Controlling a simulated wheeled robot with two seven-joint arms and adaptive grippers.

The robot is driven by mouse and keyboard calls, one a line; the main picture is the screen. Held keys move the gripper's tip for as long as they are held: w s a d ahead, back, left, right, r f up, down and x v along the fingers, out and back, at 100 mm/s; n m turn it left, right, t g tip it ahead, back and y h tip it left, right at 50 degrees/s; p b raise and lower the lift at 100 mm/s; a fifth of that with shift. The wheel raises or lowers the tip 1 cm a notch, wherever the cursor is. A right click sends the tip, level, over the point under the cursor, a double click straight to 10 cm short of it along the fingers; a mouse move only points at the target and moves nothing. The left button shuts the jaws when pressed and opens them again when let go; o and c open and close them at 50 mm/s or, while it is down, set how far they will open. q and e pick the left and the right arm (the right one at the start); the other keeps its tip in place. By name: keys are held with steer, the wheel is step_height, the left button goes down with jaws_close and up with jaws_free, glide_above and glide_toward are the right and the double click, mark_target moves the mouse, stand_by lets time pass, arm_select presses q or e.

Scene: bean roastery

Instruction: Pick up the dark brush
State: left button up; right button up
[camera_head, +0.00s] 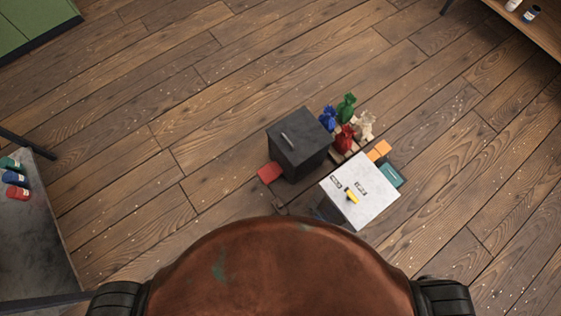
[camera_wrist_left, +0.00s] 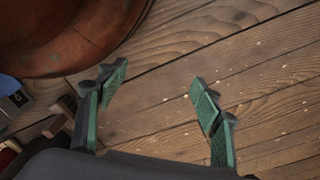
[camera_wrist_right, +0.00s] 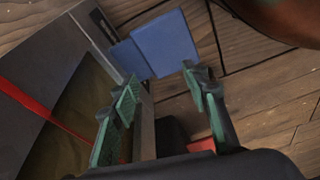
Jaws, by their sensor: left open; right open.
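I cannot make out a dark brush for certain in any view. In the head view a small yellow and dark object (camera_head: 351,194) lies on a white-topped box (camera_head: 372,207), too small to identify. A grey bar (camera_head: 288,139) lies on top of a dark box (camera_head: 300,157) to its left. My left gripper (camera_wrist_left: 158,74) is open and empty, over the plank floor in the left wrist view. My right gripper (camera_wrist_right: 160,76) is open and empty in the right wrist view, in front of blue flat pieces (camera_wrist_right: 166,45). Neither gripper shows in the head view.
Blue (camera_head: 327,118), green (camera_head: 346,106), red (camera_head: 344,138) and cream (camera_head: 366,125) bags stand behind the boxes. Orange blocks (camera_head: 379,150) and a teal block (camera_head: 391,176) are beside them. A grey table (camera_head: 35,235) is at left, a wooden shelf (camera_head: 530,28) top right.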

steer(key=w+a+n+b, duration=0.1)
steer(key=w+a+b, duration=0.3)
steer(key=w+a, duration=0.25)
arm_select(q)
steer(key=w+d+r+b, duration=0.25)
steer(key=r+b, duration=0.25)
steer(key=r, duration=0.7)
arm_select(e)
steer(key=r+n+t+y, duration=0.1)
glide_above(281, 204)
steer(key=s+d, duration=0.1)
steer(key=s, duration=0.1)
steer(key=shift+w+a+f+b, duration=0.15)
steer(key=shift+w+f+b, duration=0.4)
steer(key=shift+f+b, duration=0.2)
steer(key=b+x, duration=0.4)
steer(key=x, duration=0.1)
steer(key=shift+s, duration=0.25)
steer(key=shift+w+a, duration=0.1)
steer(key=shift+w, duration=0.05)
arm_select(q)
steer(key=w+d+f+t+h, duration=0.2)
steer(key=w+d+f+t, duration=0.2)
steer(key=w+f, duration=0.6)
steer(key=shift+d+n+t+h, duration=0.3)
steer(key=shift+d+t, duration=0.1)
steer(key=shift+d, duration=0.6)
arm_select(e)
steer(key=shift+c, duration=0.6)
jaws_close()
